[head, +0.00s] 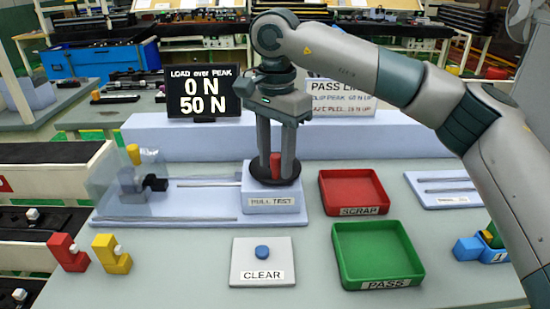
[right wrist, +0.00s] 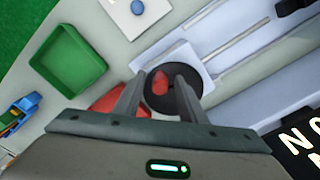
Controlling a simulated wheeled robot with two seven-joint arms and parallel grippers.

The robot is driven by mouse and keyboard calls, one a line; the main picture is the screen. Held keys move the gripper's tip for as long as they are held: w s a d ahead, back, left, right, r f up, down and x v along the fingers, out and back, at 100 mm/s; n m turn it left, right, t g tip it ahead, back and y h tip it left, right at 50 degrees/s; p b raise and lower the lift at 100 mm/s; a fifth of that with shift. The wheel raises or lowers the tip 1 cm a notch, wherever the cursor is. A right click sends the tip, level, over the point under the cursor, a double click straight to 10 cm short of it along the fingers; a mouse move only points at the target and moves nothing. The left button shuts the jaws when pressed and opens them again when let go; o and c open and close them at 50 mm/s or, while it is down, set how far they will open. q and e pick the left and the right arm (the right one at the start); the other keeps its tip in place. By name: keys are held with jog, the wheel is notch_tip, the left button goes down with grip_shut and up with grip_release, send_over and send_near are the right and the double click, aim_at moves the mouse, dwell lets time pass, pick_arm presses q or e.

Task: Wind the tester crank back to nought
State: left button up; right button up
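The tester crank is a black disc (head: 262,180) with a red knob (head: 275,160), on top of the pale block (head: 272,203) marked PULL TEST. My right gripper (head: 275,165) points straight down over the crank. Its two fingers are apart, with the red knob between them and visible gaps at the sides. In the right wrist view the knob (right wrist: 160,83) stands on the disc (right wrist: 178,90) between the fingers (right wrist: 160,78). I cannot tell how far down the knob the fingertips reach. The display (head: 204,92) reads load 0 N, peak 50 N. My left gripper is not in view.
A red SCRAP tray (head: 353,211) and a green PASS tray (head: 345,262) lie right of the tester. A CLEAR plate (head: 241,270) with a blue button stands in front. A clear guard (head: 110,185) is left. Red (head: 67,252) and yellow (head: 110,253) clips stand at front left.

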dwell(0.3)
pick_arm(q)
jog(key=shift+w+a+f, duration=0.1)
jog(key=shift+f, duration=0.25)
pick_arm(e)
notch_tip(320, 180, up, 17)
jog(key=shift+r, duration=0.15)
dwell(0.3)
